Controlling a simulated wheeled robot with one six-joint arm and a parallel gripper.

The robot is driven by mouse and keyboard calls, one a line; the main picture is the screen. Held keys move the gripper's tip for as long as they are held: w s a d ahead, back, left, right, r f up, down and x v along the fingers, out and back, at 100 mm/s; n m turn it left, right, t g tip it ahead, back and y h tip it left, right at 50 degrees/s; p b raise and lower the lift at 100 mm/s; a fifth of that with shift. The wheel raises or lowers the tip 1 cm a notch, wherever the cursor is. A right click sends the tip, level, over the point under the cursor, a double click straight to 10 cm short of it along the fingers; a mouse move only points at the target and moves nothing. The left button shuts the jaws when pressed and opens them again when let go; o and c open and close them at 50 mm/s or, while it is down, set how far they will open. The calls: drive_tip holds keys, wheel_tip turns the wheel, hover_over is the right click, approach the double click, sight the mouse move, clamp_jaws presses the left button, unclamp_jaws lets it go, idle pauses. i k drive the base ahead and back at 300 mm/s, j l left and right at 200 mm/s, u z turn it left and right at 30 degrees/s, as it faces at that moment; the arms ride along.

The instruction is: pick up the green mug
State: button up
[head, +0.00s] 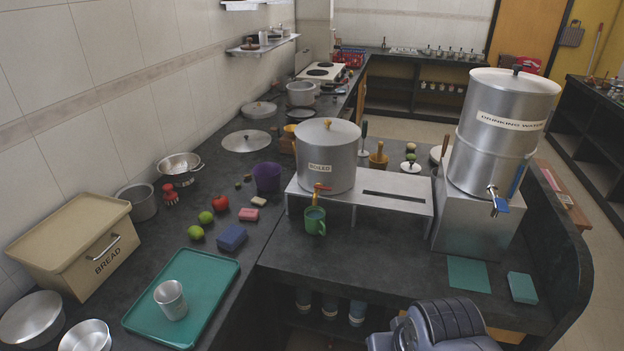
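The green mug (315,221) stands upright on the dark counter, with its handle toward the right. It is right in front of the steel stand and under the tap of the steel canister (328,160) labelled "BOILED". The tap hangs just above the mug's rim, and I cannot tell whether they touch. Part of my arm shows at the bottom edge, right of the middle, well in front of the mug. My gripper's fingers are not in view.
The steel stand (400,207) is behind the mug. A "DRINKING WATER" canister (497,150) stands to the right. A purple cup (267,178), blue block (231,237) and teal tray (224,264) are left. The counter in front of the mug is clear.

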sight(314, 216)
drive_tip(key=i+j+z, duration=0.15)
drive_tip(key=z, duration=0.2)
drive_tip(key=i+j+z, duration=0.5)
drive_tip(key=z, duration=0.15)
